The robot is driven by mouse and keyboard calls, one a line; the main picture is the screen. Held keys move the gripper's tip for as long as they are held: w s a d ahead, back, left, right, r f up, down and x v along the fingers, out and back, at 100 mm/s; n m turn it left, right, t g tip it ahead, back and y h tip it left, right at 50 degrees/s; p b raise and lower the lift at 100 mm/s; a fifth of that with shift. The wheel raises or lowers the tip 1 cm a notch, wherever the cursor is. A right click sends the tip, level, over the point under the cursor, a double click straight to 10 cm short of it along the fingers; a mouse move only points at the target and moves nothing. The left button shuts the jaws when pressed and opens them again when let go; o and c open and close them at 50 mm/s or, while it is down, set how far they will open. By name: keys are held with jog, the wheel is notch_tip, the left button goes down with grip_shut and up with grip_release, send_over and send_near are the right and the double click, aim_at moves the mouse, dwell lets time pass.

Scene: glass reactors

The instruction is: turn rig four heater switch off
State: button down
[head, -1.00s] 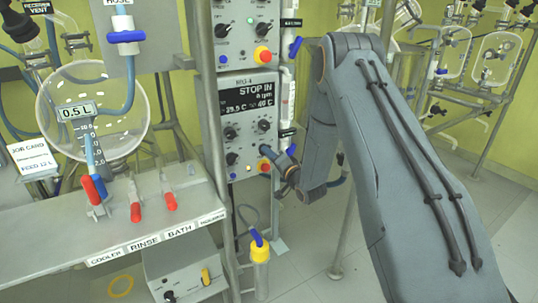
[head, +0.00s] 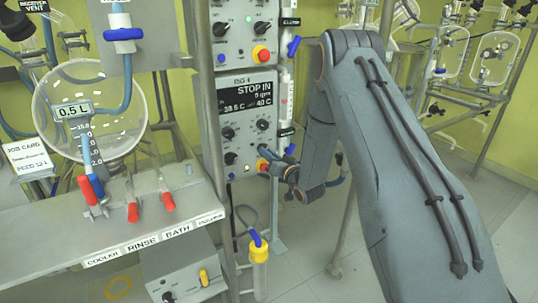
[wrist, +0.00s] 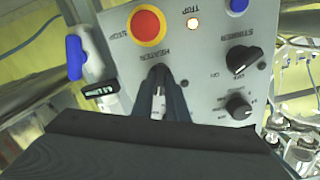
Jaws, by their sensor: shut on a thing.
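The rig four panel (head: 248,130) is in the middle of the head view, with a lit display reading STOP IN, 0 rpm and about 38.5 C beside 40 C. My gripper (wrist: 162,74) reaches that panel from the right. In the wrist view the panel is upside down, and my dark fingers are shut at the HEATER label (wrist: 157,54) on the heater switch. The fingers hide most of the switch, so its position cannot be read.
A bench with red-handled valves (head: 166,200) stands left of the rig.

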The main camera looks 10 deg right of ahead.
jog(key=shift+d+n, duration=0.15)
jog(key=shift+n, duration=1.95)
jog(key=c, duration=1.7)
grip_release()
jog(key=shift+c, duration=0.2)
jog(key=v, duration=0.7)
jog(key=shift+s+b, duration=0.3)
jog(key=shift+s, duration=0.1)
jog(key=shift+r, duration=0.15)
